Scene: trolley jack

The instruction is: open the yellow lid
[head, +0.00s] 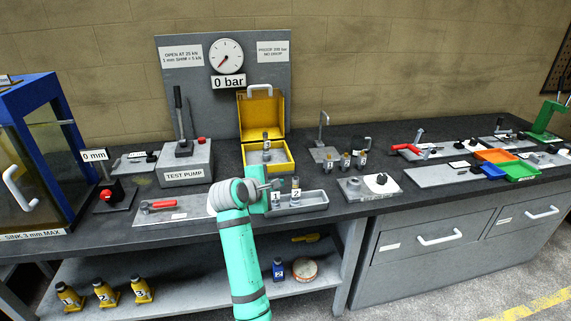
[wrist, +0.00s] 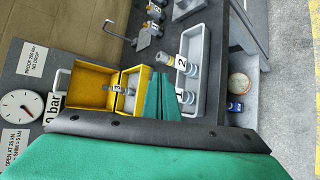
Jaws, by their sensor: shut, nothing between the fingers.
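The yellow lid (head: 262,112) stands upright at the back of the yellow box (head: 280,166), swung open, with its pale handle (head: 260,88) at the top. The box is open, and a small dark item numbered 3 (head: 266,146) stands inside. In the wrist view the lid (wrist: 90,85) and box (wrist: 128,101) show on their side. My gripper (head: 274,185) is shut and empty in front of the box, apart from the lid. In the wrist view its teal fingers (wrist: 163,97) cover part of the box front.
A grey tray (head: 315,201) with items numbered 1 and 2 lies close to my gripper's right. The test pump (head: 185,163) stands left of the box, and a gauge panel (head: 180,82) rises behind. Numbered small parts (head: 345,160) stand to the right.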

